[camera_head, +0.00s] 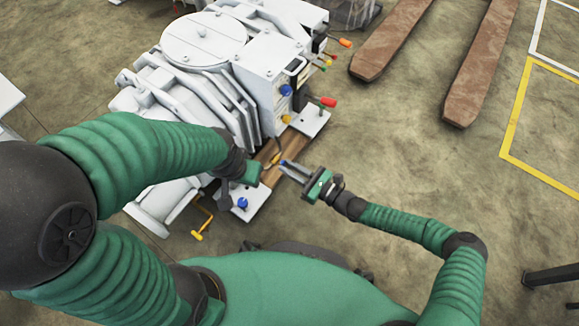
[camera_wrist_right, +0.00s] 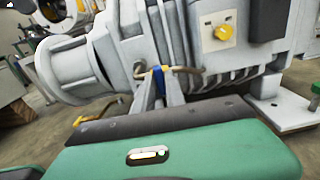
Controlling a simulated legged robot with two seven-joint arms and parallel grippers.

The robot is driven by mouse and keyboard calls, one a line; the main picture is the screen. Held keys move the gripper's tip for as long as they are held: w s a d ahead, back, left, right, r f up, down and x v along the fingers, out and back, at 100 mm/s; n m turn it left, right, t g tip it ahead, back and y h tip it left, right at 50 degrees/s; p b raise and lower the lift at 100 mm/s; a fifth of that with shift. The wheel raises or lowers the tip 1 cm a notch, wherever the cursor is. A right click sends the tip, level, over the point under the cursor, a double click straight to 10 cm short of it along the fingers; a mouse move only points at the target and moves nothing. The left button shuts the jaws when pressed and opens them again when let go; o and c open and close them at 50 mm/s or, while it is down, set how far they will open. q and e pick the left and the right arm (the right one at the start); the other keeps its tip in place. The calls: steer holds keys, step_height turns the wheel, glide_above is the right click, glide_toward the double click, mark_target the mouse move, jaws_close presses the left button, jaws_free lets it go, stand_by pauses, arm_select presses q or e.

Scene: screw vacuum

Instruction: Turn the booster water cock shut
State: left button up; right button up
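The white vacuum machine (camera_head: 240,75) stands on a base frame at upper left. At its lower side is a small cock with a yellow part (camera_head: 275,159) and a blue handle (camera_wrist_right: 157,78), on a thin brown pipe (camera_wrist_right: 187,70). My right gripper (camera_head: 285,166) points left at it. In the right wrist view its two fingers (camera_wrist_right: 161,92) lie close on either side of the blue handle; whether they press on it I cannot tell. My left gripper (camera_head: 242,172) is by the machine's lower side, left of the cock. Its fingers do not show clearly.
A red handle (camera_head: 328,102) and a blue knob (camera_head: 286,90) stick out at the machine's right side. A yellow crank-shaped handle (camera_head: 203,222) is at lower left. Two brown forks (camera_head: 392,40) lie at upper right.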

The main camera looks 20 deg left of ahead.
steer(key=o, duration=0.3)
steer(key=shift+o, duration=0.2)
steer(key=shift+d, duration=0.1)
steer(key=p+v, duration=0.6)
steer(key=v, duration=1)
steer(key=shift+d, duration=0.4)
steer(key=shift+s, duration=0.1)
